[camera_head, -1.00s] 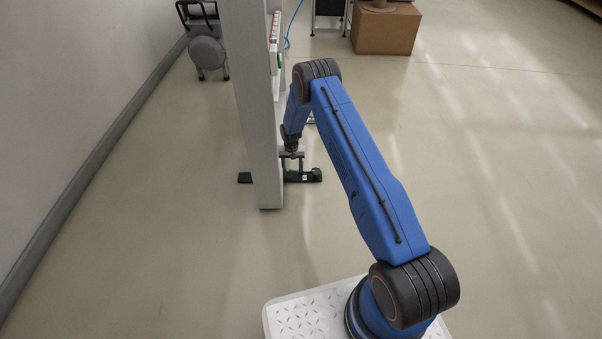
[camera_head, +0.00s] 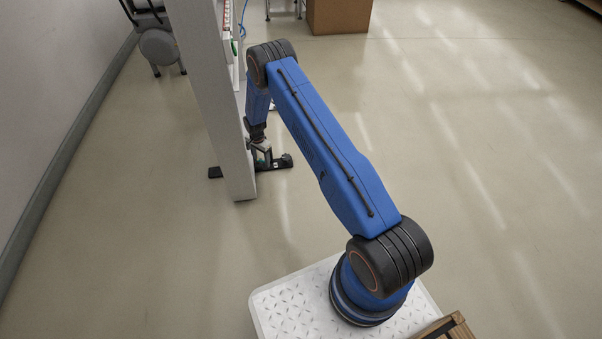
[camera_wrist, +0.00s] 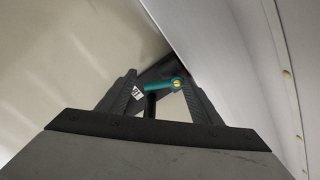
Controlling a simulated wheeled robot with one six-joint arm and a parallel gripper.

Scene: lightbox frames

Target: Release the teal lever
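The teal lever (camera_wrist: 163,85) shows in the wrist view, with a brass-coloured spot at its right end. My gripper (camera_wrist: 159,78) has its two dark fingers spread, one on each side of the lever. The lever's right end looks close to or against the right finger; I cannot tell whether they touch. In the head view my gripper (camera_head: 262,152) is small and low beside the foot of a grey upright panel (camera_head: 215,100). The lever cannot be made out clearly there.
The panel stands on dark feet (camera_head: 280,162) on the floor. A grey wall (camera_head: 50,80) runs along the left. A cardboard box (camera_head: 340,15) and a folded grey item (camera_head: 158,45) are farther back. A wooden crate (camera_head: 450,328) shows at the lower right. The floor at right is clear.

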